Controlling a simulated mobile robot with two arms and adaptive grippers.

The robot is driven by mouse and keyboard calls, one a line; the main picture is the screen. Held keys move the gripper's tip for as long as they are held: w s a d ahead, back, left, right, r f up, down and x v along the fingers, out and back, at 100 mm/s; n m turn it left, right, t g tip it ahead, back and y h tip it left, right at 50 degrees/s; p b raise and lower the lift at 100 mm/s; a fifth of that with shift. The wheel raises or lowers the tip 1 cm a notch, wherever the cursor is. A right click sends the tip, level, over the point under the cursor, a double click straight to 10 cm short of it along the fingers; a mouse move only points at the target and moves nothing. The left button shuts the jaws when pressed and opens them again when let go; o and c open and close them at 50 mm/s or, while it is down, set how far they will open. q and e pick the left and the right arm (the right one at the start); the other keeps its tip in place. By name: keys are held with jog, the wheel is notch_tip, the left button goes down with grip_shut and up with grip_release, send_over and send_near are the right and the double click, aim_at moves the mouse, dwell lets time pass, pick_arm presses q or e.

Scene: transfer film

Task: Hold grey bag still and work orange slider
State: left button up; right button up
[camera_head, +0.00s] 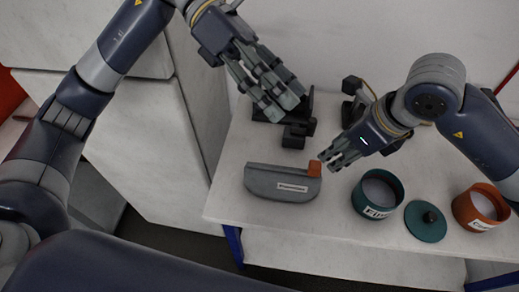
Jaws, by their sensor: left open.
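The grey bag (271,186), with a white label on its side, lies on the white table. The small orange slider (314,169) sits at the right end of its top edge. My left gripper (287,108) is open and hangs above and behind the bag, apart from it, in front of dark objects. My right gripper (331,161) is just right of the orange slider, very close to it. I cannot tell whether it touches the slider, or whether its fingers are open or shut.
A teal round container (366,209), a teal lid (424,231) with a dark knob and an orange round container (471,219) stand to the right on the table (232,202). Dark fixtures (294,136) stand behind the bag. The table is bare at the bag's left and front.

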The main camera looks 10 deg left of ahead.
pick_arm(q)
notch_tip(320, 180, down, 12)
jog(key=w+t+y, duration=0.2)
jog(key=y, duration=0.3)
jog(key=m+t+y, duration=0.1)
jog(key=t+y, duration=0.2)
jog(key=y, duration=0.3)
send_over(259, 175)
jog(key=w, duration=0.2)
jog(key=f, duration=1.1)
jog(key=shift+a+f, duration=0.2)
notch_tip(259, 175, down, 11)
jog(key=shift+r, duration=0.2)
jog(key=c, duration=1.2)
grip_shut()
pick_arm(e)
jog(key=shift+o, duration=1.4)
jog(key=shift+f, duration=0.1)
